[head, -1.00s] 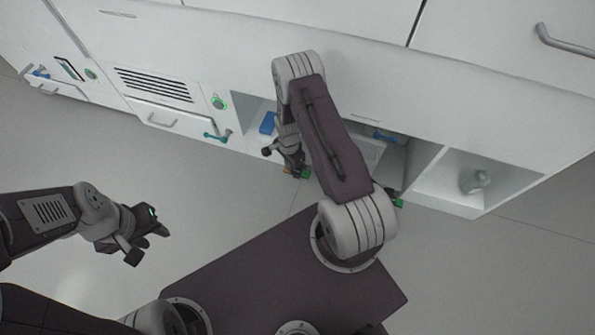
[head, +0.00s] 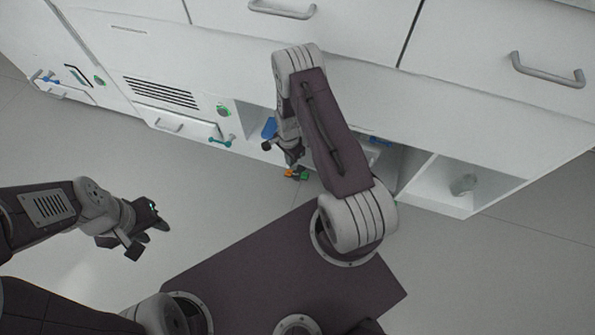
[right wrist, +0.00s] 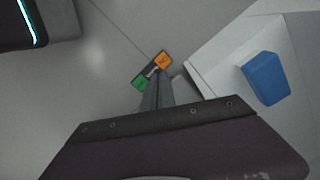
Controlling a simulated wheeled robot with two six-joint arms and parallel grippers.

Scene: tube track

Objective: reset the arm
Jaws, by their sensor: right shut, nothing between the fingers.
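My right arm (head: 335,140) reaches up and bends down toward the open bays of the white cabinet. My left gripper (head: 155,222) is out over bare floor at the left, apart from everything. Its fingers are dark and seen at an angle, so I cannot tell how far they are apart.
A blue block (head: 269,128) is in the cabinet bay, close beside the right gripper; it also shows in the right wrist view (right wrist: 265,78). A grey object (head: 463,184) sits in the right bay. The white cabinet (head: 235,60) fills the back. Floor between the arms is clear.

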